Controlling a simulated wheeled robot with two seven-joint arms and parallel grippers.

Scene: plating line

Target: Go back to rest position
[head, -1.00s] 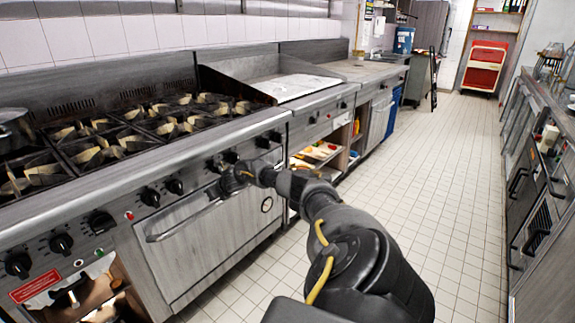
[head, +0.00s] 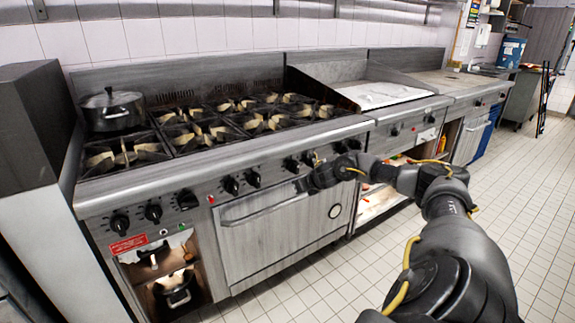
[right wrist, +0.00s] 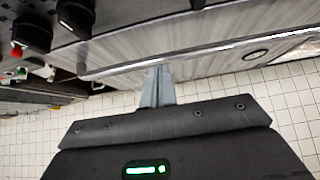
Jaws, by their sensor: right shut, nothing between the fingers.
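My right arm reaches in from the lower right of the head view. My right gripper (head: 299,187) is in front of the cooking range, near the right end of the oven door handle (head: 262,208). I cannot tell from this view whether it touches the handle. In the right wrist view the two fingers of my right gripper (right wrist: 158,80) are together and empty, with the steel oven front (right wrist: 205,62) beyond them. My left gripper is not in view.
The range (head: 290,140) has several burners, and a lidded pot (head: 111,109) stands at its back left. Black knobs line its front. Another pot (head: 178,290) is on the open shelf below. A griddle (head: 380,94) adjoins on the right. The tiled floor (head: 500,190) at right is clear.

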